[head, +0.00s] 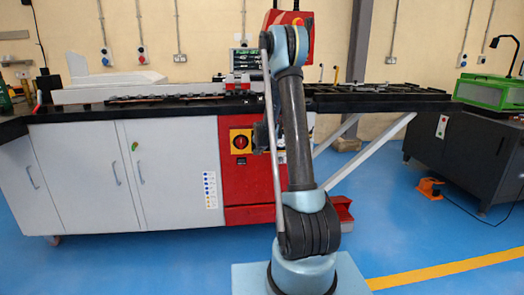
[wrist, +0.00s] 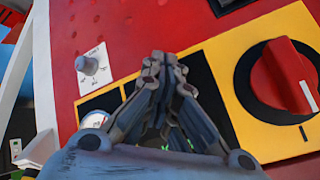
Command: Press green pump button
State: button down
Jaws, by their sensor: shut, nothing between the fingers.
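My gripper (wrist: 164,60) is shut and empty in the wrist view, its fingertips together in front of the red machine panel (wrist: 100,25). Small bits of green (wrist: 178,140) show between and behind the fingers. They may belong to the green pump button, but the fingers hide most of that spot, so I cannot tell. I cannot tell whether the fingertips touch the panel. In the head view the red panel (head: 237,187) is behind my arm, which hides most of my gripper and the panel's right part.
A red rotary switch on a yellow plate (wrist: 288,78) is right of my fingers; it also shows in the head view (head: 240,142). A small grey knob (wrist: 86,65) is at left. White cabinets (head: 170,175) stand left of the panel. A diagonal strut (head: 365,150) is at right.

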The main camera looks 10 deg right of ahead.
jog(key=shift+w, duration=0.2)
jog(key=shift+s, duration=0.2)
dwell(0.4)
jog(key=shift+s, duration=0.7)
jog(key=shift+s, duration=0.1)
jog(key=s, duration=0.4)
jog(key=shift+s, duration=0.4)
dwell(0.4)
